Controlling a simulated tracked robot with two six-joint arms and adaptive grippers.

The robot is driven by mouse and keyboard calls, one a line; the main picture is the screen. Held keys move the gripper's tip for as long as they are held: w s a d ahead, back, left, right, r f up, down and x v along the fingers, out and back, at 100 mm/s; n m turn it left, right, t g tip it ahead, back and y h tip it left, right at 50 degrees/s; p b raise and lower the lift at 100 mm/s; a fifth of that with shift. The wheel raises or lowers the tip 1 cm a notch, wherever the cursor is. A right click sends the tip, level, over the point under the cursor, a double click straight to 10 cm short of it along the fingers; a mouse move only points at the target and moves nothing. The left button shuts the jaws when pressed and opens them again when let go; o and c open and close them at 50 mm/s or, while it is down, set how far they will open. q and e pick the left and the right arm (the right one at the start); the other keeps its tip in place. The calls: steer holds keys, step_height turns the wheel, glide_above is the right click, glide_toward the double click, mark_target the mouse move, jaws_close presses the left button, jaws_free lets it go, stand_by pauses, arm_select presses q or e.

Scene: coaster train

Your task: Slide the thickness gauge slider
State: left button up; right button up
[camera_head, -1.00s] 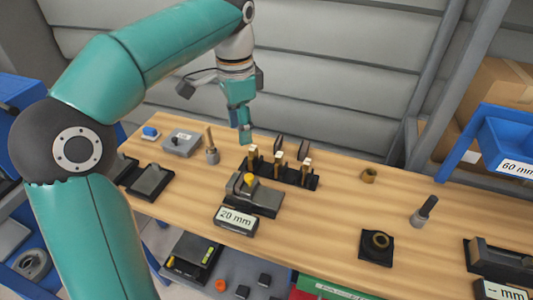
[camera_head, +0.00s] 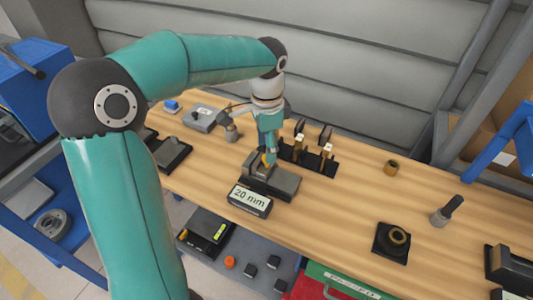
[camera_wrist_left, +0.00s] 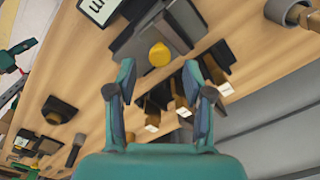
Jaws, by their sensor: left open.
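The thickness gauge (camera_head: 284,185) is a grey block on the bench with a yellow slider knob (camera_head: 265,159) on top. Its display (camera_head: 249,200) in front reads 20 mm. My left gripper (camera_head: 270,153) points down at the knob and partly covers it in the head view. In the left wrist view, the yellow knob (camera_wrist_left: 159,55) appears beyond the tips of my open left gripper (camera_wrist_left: 160,84), between their lines. I cannot tell whether a finger touches the knob. My right gripper does not show.
A black rack (camera_head: 309,158) with several upright pieces stands close behind the gauge. A grey cylinder (camera_head: 231,132) and grey box (camera_head: 202,118) stand to the left. A black base with a ring (camera_head: 392,239) lies to the right, with bare bench between.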

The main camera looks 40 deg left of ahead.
mark_target(267, 165)
arm_select(q)
steer(key=shift+f, duration=1.65)
jaws_close()
